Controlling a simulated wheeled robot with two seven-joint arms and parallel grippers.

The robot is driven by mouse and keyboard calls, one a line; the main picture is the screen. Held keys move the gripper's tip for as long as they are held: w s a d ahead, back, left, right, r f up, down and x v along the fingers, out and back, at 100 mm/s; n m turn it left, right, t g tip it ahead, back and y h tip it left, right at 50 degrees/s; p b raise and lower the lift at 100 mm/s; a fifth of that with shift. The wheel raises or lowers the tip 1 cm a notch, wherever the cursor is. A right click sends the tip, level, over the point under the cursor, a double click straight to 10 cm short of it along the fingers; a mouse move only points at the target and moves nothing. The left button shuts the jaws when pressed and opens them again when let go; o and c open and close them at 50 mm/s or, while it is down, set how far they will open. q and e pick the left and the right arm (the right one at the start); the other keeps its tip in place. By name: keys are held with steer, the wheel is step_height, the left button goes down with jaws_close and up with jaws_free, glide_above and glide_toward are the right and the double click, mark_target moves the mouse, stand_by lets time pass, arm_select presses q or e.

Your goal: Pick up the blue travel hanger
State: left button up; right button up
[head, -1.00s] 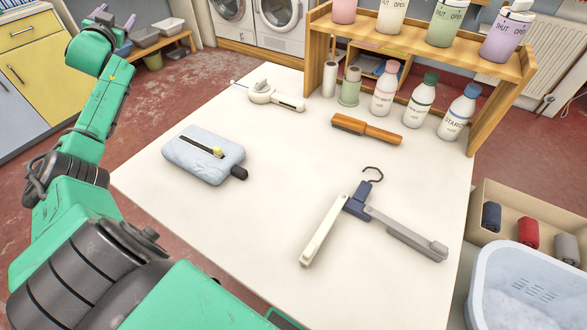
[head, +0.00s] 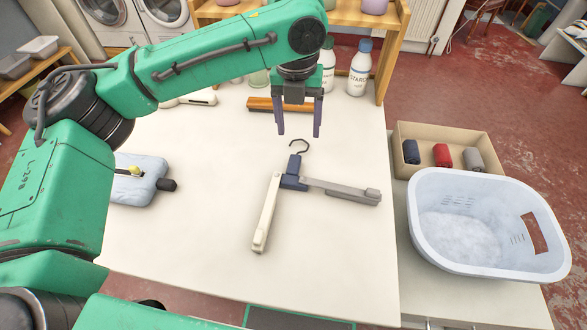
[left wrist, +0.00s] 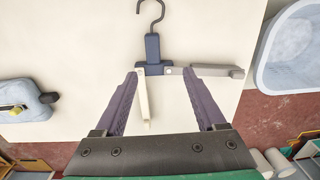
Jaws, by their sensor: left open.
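The travel hanger lies on the white table, with a dark blue centre block (head: 293,172), a dark metal hook, a cream arm (head: 266,212) pointing down and a grey arm (head: 342,191) pointing right. In the left wrist view its blue block (left wrist: 152,47) and hook are ahead of the jaws. My left gripper (head: 299,134) is open and empty, pointing down above the table near the hook. Its purple fingers (left wrist: 160,80) spread apart in the wrist view, with the cream arm seen between them. My right gripper is not in view.
A light blue pouch (head: 140,178) lies at the table's left. An orange-brown brush (head: 264,104) and bottles (head: 360,68) stand behind, by a wooden shelf (head: 391,50). At right are a box (head: 408,133) of rolled cloths and a white laundry basket (head: 470,262). The table's front is clear.

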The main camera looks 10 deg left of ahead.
mark_target(293, 167)
arm_select(q)
steer(key=f, duration=0.8)
steer(key=a+f, duration=0.1)
steer(key=f, duration=0.3)
steer(key=shift+s+f, duration=0.1)
steer(key=shift+s, duration=0.2)
jaws_close()
